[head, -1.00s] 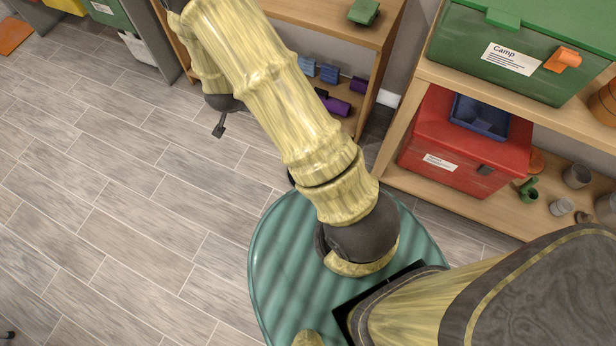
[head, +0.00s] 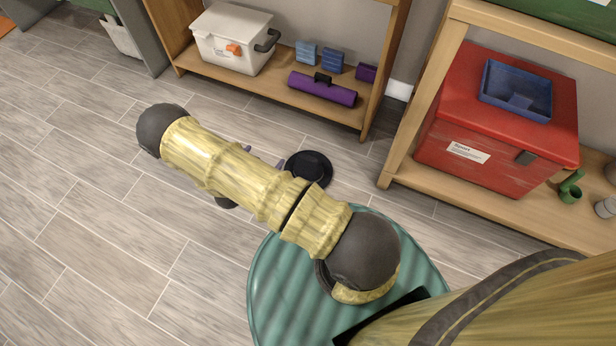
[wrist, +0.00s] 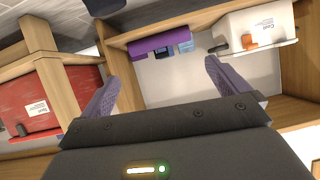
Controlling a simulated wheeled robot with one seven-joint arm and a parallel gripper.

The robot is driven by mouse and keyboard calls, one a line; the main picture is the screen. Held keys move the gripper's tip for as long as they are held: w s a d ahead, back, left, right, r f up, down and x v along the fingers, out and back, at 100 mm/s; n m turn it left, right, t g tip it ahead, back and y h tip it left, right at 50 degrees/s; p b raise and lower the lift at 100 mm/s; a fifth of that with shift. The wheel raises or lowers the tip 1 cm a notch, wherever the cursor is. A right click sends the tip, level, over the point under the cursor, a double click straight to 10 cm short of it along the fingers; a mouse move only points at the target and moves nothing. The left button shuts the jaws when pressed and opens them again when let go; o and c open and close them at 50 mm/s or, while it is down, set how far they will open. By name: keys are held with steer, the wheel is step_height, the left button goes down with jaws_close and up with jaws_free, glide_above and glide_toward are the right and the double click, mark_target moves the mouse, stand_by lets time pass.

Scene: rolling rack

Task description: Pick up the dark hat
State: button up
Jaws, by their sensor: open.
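The dark hat (head: 309,168) lies on the floor in the head view, just in front of the shelves and beyond the green base. Its round brim and crown show, partly close behind my arm. A dark shape at the top edge of the wrist view (wrist: 104,8) looks like the same hat, cut off by the frame. My gripper (head: 264,156) is mostly hidden behind my arm in the head view; only small purple finger parts show, left of the hat. In the wrist view my gripper (wrist: 161,70) has its two purple fingers wide apart with nothing between them.
A low wooden shelf holds a white box (head: 233,38), blue items and a purple roll (head: 322,88). A shelf at right holds a red box (head: 505,115) with a blue tray (head: 516,88). The floor (head: 80,200) at left is clear.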

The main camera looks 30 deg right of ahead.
steer(key=s+d+f+t+h+b, duration=0.1)
steer(key=s+d+f+h+b, duration=0.1)
steer(key=f+b, duration=0.4)
steer(key=s+d+f+t+h+b, duration=0.1)
steer(key=s+f+b, duration=0.4)
steer(key=f, duration=0.7)
steer(key=shift+s+d+t+h+b, duration=0.3)
steer(key=shift+d+h+b, duration=0.1)
steer(key=shift+h+b, duration=0.45)
steer(key=b, duration=0.1)
glide_toward(306, 162)
steer(key=x, duration=0.5)
steer(key=shift+w+d+f, duration=0.1)
steer(key=shift+w+d, duration=0.05)
steer(key=shift+d, duration=0.05)
steer(key=shift+w+d, duration=0.35)
steer(key=shift+d, duration=0.05)
